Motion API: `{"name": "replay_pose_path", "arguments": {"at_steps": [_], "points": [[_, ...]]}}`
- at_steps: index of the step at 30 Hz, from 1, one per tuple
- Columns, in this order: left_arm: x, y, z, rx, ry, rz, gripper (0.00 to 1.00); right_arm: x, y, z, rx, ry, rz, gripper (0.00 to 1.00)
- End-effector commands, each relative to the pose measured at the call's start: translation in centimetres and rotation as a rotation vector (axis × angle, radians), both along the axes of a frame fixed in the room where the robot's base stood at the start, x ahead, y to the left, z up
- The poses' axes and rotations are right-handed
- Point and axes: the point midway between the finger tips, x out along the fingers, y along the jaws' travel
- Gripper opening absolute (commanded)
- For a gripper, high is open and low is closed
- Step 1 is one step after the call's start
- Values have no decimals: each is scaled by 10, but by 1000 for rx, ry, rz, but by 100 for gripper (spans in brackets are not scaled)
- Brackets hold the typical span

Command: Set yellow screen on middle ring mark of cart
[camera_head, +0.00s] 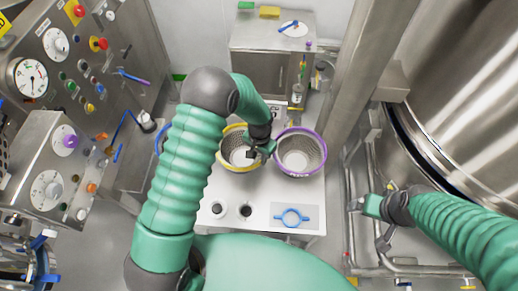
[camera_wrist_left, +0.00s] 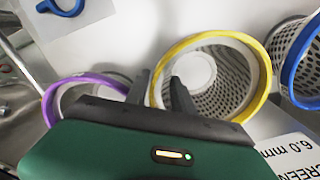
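The yellow screen (camera_head: 229,134), a perforated basket with a yellow rim, stands on the white cart (camera_head: 262,191). It also shows in the left wrist view (camera_wrist_left: 252,106). My left gripper (camera_head: 258,151) is over its right side in the head view. In the left wrist view the fingers (camera_wrist_left: 160,88) are apart, with the near part of the yellow rim between them; I cannot tell whether they touch it. My right gripper (camera_head: 368,206) is away from the cart, at the right; its fingers are unclear. I cannot make out a middle ring mark.
A purple-rimmed screen (camera_head: 301,153) stands close to the right of the yellow one. A blue-rimmed screen (camera_wrist_left: 298,62) is mostly hidden by my left arm in the head view. A control panel (camera_head: 75,60) borders the left.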

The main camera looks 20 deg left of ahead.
Motion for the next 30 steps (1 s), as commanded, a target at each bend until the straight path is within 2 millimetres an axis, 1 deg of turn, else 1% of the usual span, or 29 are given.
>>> {"name": "replay_pose_path", "arguments": {"at_steps": [2,5,12,15,18,22,30], "points": [[1,0,12,0,-4,1,29,0,0,-6,0,0,0,89],[2,1,38,0,-8,3,29,0,0,-13,0,0,0,89],[2,1,109,-1,-9,2,29,0,0,-28,0,0,0,89],[1,1,133,-1,-5,1,29,0,0,-32,0,0,0,89],[2,1,150,-2,-4,2,29,0,0,-34,0,0,0,89],[1,1,160,-2,1,1,29,0,0,-35,0,0,0,89],[0,1,161,-2,1,0,29,0,0,-34,0,0,0,89]]}}
